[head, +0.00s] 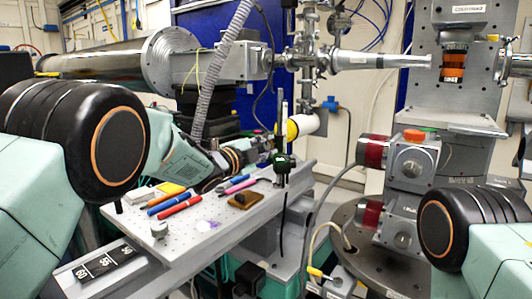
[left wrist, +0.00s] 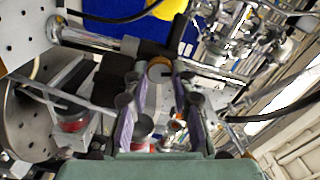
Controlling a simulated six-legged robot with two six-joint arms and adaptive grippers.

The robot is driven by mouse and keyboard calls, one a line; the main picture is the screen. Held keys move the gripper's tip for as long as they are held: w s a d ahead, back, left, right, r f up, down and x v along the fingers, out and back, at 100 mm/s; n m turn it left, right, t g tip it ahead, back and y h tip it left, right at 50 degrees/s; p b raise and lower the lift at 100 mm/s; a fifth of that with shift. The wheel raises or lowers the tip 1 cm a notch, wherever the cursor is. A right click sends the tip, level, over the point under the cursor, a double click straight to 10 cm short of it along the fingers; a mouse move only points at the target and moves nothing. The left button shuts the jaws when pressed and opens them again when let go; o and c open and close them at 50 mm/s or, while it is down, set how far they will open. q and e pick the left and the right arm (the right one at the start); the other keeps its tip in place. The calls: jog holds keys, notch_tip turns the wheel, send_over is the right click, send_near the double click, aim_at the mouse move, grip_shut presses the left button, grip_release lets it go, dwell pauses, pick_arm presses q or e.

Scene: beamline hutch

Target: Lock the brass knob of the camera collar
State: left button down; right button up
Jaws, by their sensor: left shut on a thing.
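My left gripper (head: 262,146) reaches in from the left over the perforated bench plate, beside an upright post (head: 283,108). A small dark unit (head: 284,161) with a green top sits low by this post; I cannot tell whether it is the camera collar. In the left wrist view, the two fingers of my left gripper (left wrist: 158,80) stand apart with a round brass-coloured knob (left wrist: 159,70) between their tips, and are shut on it. The collar behind the knob is mostly hidden by dark parts. My right gripper is out of view.
The bench plate (head: 213,236) carries several pens (head: 180,206), a yellow block (head: 171,188), a brown block (head: 243,200) and a small metal cylinder (head: 159,230). A white cylinder with a yellow ring (head: 306,124) is close behind the post. A cable hangs below the dark unit.

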pick_arm(q)
jog(key=shift+m+b, duration=0.5)
jog(key=shift+m, duration=0.3)
jog(key=shift+r, duration=0.1)
jog(key=c, duration=1.1)
grip_release()
jog(key=shift+w, duration=0.1)
jog(key=shift+a+f, duration=0.1)
jog(key=shift+f, duration=0.1)
jog(key=v, duration=0.8)
jog(key=shift+r, duration=0.15)
